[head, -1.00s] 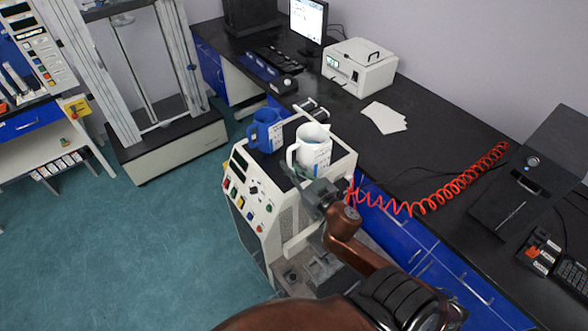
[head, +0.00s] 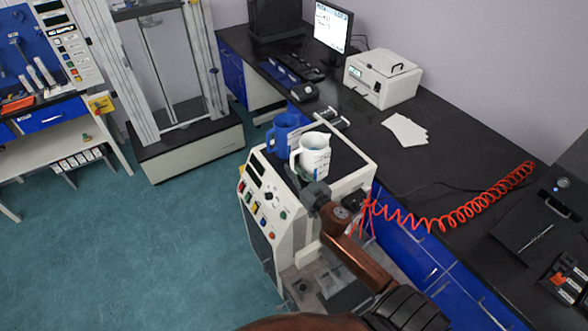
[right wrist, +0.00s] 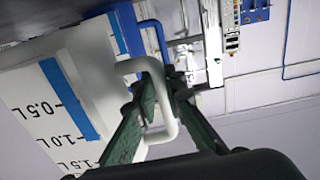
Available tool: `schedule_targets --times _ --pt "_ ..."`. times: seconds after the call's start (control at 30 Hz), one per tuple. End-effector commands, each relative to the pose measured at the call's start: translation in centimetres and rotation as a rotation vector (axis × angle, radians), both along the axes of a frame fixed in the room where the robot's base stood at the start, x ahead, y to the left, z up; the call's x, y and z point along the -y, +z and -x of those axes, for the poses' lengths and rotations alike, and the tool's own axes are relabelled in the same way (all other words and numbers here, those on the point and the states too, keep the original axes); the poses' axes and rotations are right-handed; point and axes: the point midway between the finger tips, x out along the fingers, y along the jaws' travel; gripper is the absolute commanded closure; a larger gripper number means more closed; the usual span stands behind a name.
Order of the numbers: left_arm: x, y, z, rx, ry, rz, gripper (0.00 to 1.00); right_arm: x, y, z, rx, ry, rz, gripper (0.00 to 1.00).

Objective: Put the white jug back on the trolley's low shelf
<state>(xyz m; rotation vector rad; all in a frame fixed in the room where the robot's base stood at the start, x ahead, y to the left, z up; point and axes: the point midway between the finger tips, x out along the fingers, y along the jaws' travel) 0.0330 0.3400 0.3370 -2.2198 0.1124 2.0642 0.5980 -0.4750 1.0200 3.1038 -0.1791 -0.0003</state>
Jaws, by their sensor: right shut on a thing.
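The white jug (head: 316,160) shows over the black top of the white machine, partly in front of the blue jug (head: 283,130). I cannot tell whether its base touches the top. My right gripper (head: 308,188) is at its near side. In the right wrist view the gripper's dark green fingers (right wrist: 160,92) are shut on the handle of the jug (right wrist: 45,105), whose wall carries blue strips and litre marks. The jug looks upright in the head view. My left gripper is not in view. I cannot make out a trolley or its low shelf for certain.
The machine (head: 262,205) has a front button panel. A dark bench (head: 440,165) with a white box instrument (head: 382,78), papers (head: 405,129) and a coiled red hose (head: 460,216) runs along the right. Open green floor (head: 150,240) lies to the left.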

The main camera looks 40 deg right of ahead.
Motion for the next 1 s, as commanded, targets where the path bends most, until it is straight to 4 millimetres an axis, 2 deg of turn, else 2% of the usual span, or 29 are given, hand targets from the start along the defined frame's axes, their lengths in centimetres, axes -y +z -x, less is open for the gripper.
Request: schedule_targets --times 0.1,0.2,0.57,0.6,0.8,0.87,1.0 --pt "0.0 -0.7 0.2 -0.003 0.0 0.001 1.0 -0.1 -1.5 0.0 0.004 0.0 0.004 1.0" --pt "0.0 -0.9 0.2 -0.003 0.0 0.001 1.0 -0.1 -2.0 0.0 0.004 0.001 0.006 1.0" --pt "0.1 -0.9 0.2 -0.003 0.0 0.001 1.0 -0.1 -2.1 0.0 0.004 0.002 0.006 1.0" --pt "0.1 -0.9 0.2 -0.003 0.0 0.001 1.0 -0.1 -2.7 0.1 -0.004 0.0 -0.001 0.89" --pt "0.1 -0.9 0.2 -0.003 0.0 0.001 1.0 -0.1 -2.7 0.1 -0.004 0.0 -0.001 0.75" --pt "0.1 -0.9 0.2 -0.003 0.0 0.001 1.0 -0.1 -2.7 0.1 -0.004 0.0 -0.001 0.72" --pt "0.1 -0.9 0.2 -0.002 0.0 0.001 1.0 -0.1 -2.7 0.1 -0.004 0.0 -0.001 0.72"
